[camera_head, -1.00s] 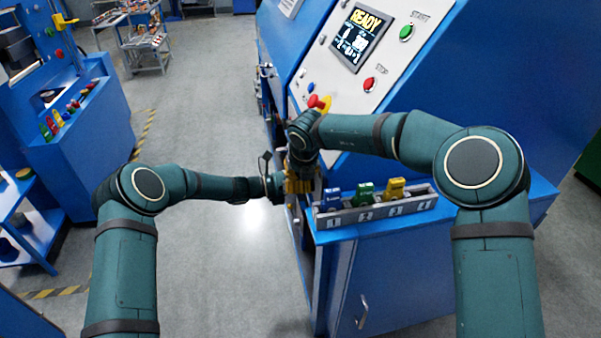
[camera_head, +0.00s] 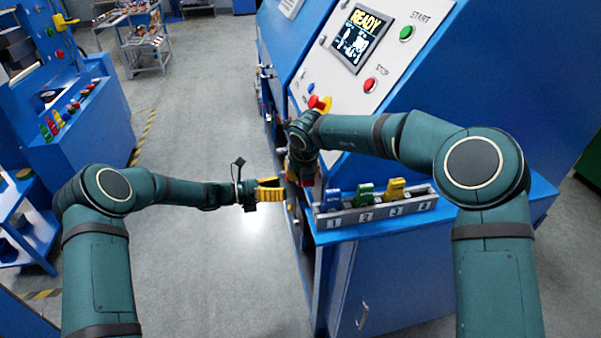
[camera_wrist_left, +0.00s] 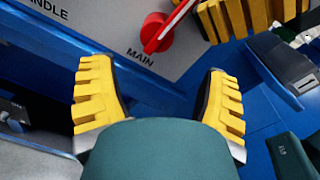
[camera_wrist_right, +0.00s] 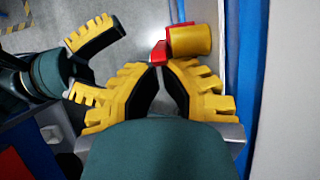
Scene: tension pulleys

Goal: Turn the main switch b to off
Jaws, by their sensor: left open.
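The main switch is a red rotary knob (camera_wrist_left: 158,33) with a lever, above the word MAIN on a grey panel in the left wrist view. Its lever points up and right, toward the right gripper's yellow fingers (camera_wrist_left: 240,14). In the head view the switch is hidden. My left gripper (camera_head: 271,190) is open and empty, left of the machine; its spread fingers (camera_wrist_left: 159,88) face the panel below the knob. My right gripper (camera_wrist_right: 160,68) has its fingertips together beside a red piece (camera_wrist_right: 158,54). I cannot tell whether it touches that piece.
A blue machine cabinet (camera_head: 385,285) carries a numbered rack (camera_head: 378,211) with blue, green and yellow items. Above are a READY screen (camera_head: 354,38), start and stop buttons and a red mushroom button (camera_head: 319,103). The floor (camera_head: 205,255) left of the machine is clear.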

